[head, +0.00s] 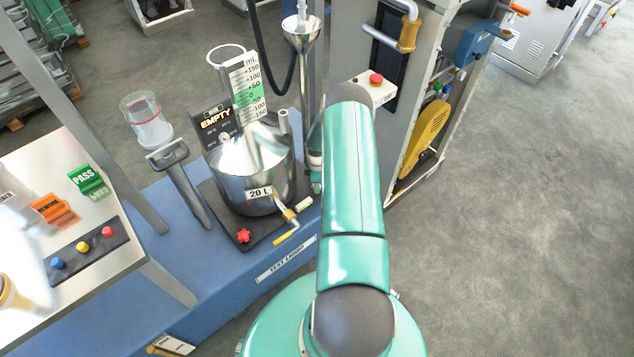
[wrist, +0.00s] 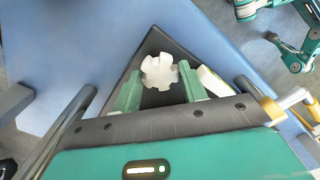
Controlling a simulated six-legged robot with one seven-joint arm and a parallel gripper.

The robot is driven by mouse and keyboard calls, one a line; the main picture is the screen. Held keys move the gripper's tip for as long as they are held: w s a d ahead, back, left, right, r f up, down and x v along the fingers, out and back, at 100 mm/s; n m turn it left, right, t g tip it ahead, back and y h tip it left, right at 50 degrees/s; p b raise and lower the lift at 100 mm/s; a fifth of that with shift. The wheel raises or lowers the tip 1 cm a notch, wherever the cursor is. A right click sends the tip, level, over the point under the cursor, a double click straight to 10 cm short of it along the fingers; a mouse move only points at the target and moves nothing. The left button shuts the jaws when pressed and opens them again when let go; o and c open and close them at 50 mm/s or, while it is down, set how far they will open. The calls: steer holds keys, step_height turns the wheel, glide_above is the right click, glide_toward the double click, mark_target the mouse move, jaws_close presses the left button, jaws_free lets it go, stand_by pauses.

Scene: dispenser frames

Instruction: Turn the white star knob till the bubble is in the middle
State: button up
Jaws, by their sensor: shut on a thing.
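The white star knob (wrist: 160,68) sits near a corner of a dark base plate (wrist: 157,38) in the wrist view. My gripper (wrist: 160,76) has its two green fingers on either side of the knob and is shut on it. In the head view my arm covers this knob and my gripper's fingertips. A steel 20 L vessel (head: 250,167) stands on the dark plate, with a red star knob (head: 243,236) at its front corner.
A brass tap with a yellow handle (head: 286,238) sticks out from the vessel's lower front; it lies right of my gripper in the wrist view. A grey cabinet (head: 415,60) stands close on the right. A bench (head: 50,255) with buttons is on the left.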

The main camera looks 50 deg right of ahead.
steer(key=shift+m, duration=1.6)
steer(key=o, duration=1)
steer(key=shift+r, duration=0.15)
step_height(320, 180, up, 14)
steer(key=shift+f, duration=0.2)
steer(key=shift+s, duration=0.1)
